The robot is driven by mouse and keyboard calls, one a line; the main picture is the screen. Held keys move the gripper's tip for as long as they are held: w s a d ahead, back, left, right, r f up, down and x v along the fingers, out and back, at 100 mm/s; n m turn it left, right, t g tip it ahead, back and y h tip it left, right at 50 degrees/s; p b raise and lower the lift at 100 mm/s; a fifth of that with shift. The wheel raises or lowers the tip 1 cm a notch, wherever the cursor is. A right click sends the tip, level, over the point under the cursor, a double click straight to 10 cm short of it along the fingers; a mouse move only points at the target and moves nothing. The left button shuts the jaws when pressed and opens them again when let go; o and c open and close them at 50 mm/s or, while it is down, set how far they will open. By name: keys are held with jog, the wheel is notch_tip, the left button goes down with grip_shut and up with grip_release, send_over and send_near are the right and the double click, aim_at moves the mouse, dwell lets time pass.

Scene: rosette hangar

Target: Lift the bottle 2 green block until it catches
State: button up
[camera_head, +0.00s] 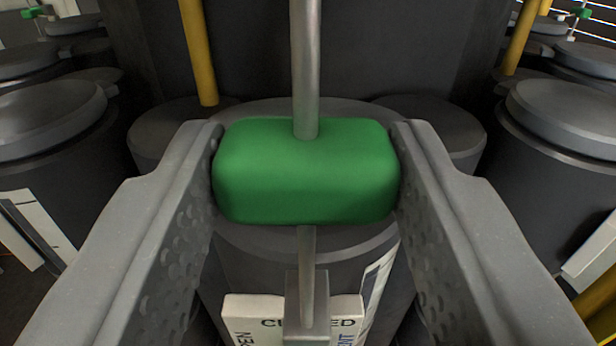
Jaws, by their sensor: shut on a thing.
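The green block (305,172) is in the middle of the head view, a rounded block on a thin upright metal rod (306,70). My gripper (308,165) has one finger on each side of it and is shut on it. The rod enters the block's top and shows again below it. Behind and below the block stands a dark grey bottle (345,262) with a flat top. A white label (262,318) with partly hidden lettering is on its front. A small metal bracket partly covers the label. I cannot read a bottle number.
Dark grey capped bottles stand at the left (45,125) and right (565,125), with white labels. Yellow posts rise at the upper left (198,50) and upper right (519,38). A dark wall is close behind the block.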

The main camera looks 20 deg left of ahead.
jog(key=shift+r+p, duration=1.8)
jog(key=shift+r, duration=0.9)
jog(key=o, duration=1.1)
jog(key=shift+f, duration=0.15)
jog(key=shift+o, duration=0.2)
jog(key=b+v, duration=0.4)
jog(key=v, duration=0.5)
jog(key=shift+b, duration=0.3)
